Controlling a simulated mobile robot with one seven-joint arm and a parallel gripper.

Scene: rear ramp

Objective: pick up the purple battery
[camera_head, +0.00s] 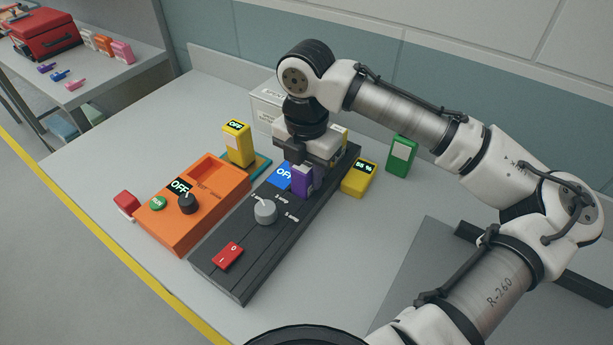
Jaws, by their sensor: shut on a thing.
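The purple battery (303,182) is a small upright block over the dark grey panel (240,266). My gripper (306,166) points down from above and is shut on it. The gripper hides the battery's upper part. I cannot tell whether the battery's lower end touches the panel or hangs just above it. A blue display reading "OFF" (280,174) is just left of the battery.
An orange unit (212,212) stands to the left, with a yellow block (239,144) behind it. A yellow block reading a percentage (359,178) and a green block (401,156) stand to the right. A red switch (228,255) and grey knob (265,211) are on the panel.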

